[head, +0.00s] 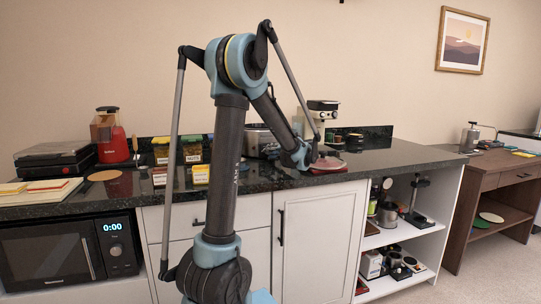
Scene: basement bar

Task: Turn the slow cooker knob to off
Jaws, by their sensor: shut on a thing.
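The slow cooker (256,136) is a silvery pot with a dark rim. It stands on the dark counter towards the back, partly hidden behind my arm. Its knob is too small and too covered to make out, so its setting cannot be read. My gripper (272,151) is low over the counter at the cooker's front right side, with its dark fingers turned towards the cooker. It is shut on what appears to be the slow cooker knob; the contact itself is not clear.
A reddish round plate (328,165) lies right of my wrist, with a coffee machine (322,108) behind. Left are spice jars (161,150), a red blender (111,138) and a grill (52,158). A microwave (65,253) sits below.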

